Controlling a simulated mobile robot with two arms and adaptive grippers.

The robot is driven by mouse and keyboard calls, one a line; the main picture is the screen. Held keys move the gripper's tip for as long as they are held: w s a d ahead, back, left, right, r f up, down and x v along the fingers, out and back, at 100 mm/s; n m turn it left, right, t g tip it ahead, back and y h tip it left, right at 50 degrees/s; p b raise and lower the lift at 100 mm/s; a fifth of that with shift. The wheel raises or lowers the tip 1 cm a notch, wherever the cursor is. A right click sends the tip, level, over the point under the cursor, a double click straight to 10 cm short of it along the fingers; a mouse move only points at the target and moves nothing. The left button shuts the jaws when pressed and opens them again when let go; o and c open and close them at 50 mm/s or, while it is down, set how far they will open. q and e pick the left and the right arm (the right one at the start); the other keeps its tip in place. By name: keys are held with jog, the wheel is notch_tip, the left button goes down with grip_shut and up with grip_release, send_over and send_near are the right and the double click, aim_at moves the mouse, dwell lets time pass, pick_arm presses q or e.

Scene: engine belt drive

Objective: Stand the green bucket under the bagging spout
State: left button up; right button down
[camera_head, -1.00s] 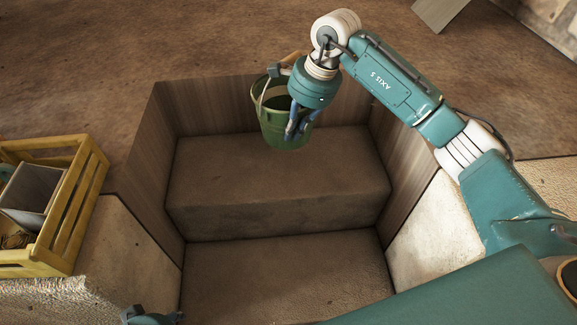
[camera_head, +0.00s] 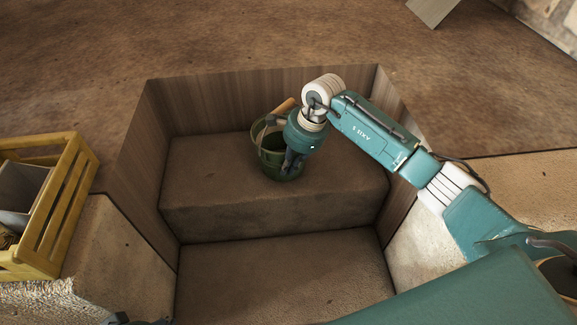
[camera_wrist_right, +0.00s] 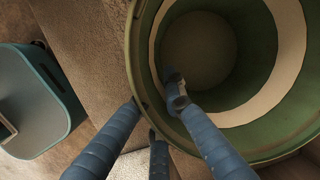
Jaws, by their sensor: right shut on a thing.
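The green bucket (camera_head: 268,160) is upright, with its open top facing up and its handle at the left of the rim. It is over the raised step in the recess; I cannot tell whether its base touches the step. My right gripper (camera_head: 291,165) is shut on the bucket's rim. The right wrist view shows the gripper (camera_wrist_right: 160,100) with one finger inside the bucket (camera_wrist_right: 275,108) and the others outside its wall. A small dark part of my left gripper (camera_head: 137,320) shows at the bottom edge; its jaws cannot be made out. No bagging spout can be recognised.
The step (camera_head: 215,210) lies in a recess with wooden walls (camera_head: 230,100) at the back and sides. A yellow slatted crate (camera_head: 60,215) with a grey box in it stands at the left. A grey panel (camera_head: 432,10) lies at the far right. The lower floor (camera_head: 285,280) is clear.

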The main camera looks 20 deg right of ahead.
jog(key=shift+r, duration=0.15)
jog(key=c, duration=1.9)
grip_release()
jog(key=shift+o, duration=0.2)
